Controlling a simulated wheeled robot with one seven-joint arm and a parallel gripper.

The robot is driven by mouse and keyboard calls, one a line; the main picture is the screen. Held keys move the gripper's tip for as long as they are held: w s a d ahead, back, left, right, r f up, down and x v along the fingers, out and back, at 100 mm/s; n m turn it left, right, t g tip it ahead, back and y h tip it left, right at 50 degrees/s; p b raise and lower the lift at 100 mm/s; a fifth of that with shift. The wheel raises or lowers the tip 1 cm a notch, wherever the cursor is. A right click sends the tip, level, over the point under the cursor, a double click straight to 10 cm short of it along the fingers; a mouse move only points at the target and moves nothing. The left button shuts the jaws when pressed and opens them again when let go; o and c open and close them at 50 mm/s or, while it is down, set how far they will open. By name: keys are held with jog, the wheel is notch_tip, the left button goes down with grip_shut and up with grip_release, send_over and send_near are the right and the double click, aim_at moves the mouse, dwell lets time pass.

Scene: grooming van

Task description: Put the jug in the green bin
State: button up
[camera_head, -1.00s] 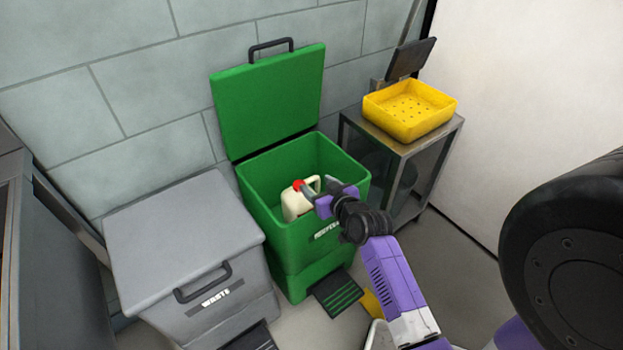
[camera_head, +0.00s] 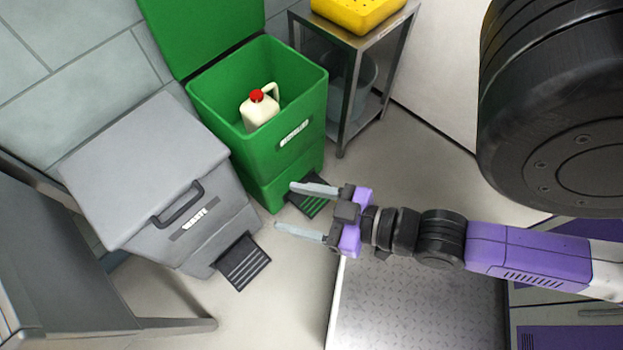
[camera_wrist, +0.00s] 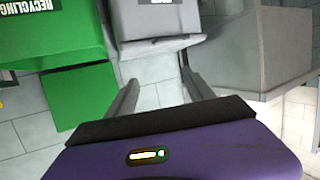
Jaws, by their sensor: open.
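The cream jug (camera_head: 260,110) with a red cap stands inside the open green bin (camera_head: 203,112), its top and handle showing from above. The bin's lid (camera_head: 205,30) is raised against the wall. My gripper (camera_head: 294,213) is open and empty, in front of the bin and apart from it, near the bin's pedal. In the wrist view my gripper (camera_wrist: 160,92) shows spread fingers with nothing between them. The green bin (camera_wrist: 50,30) with its RECYCLING label is at the upper left there. The jug is not visible in the wrist view.
A grey WASTE bin (camera_head: 140,160) with a closed lid stands left of the green bin. A metal stand (camera_head: 345,60) with a yellow tray (camera_head: 358,12) is behind to the right. A metal tread-plate surface (camera_head: 415,305) lies below my arm. Floor is clear between.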

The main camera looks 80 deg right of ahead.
jog(key=s+a+r+n+y, duration=0.1)
jog(key=s+a+r+y, duration=0.1)
jog(key=s+a+r, duration=0.1)
jog(key=shift+s+a+r, duration=0.15)
jog(key=shift+r, duration=0.5)
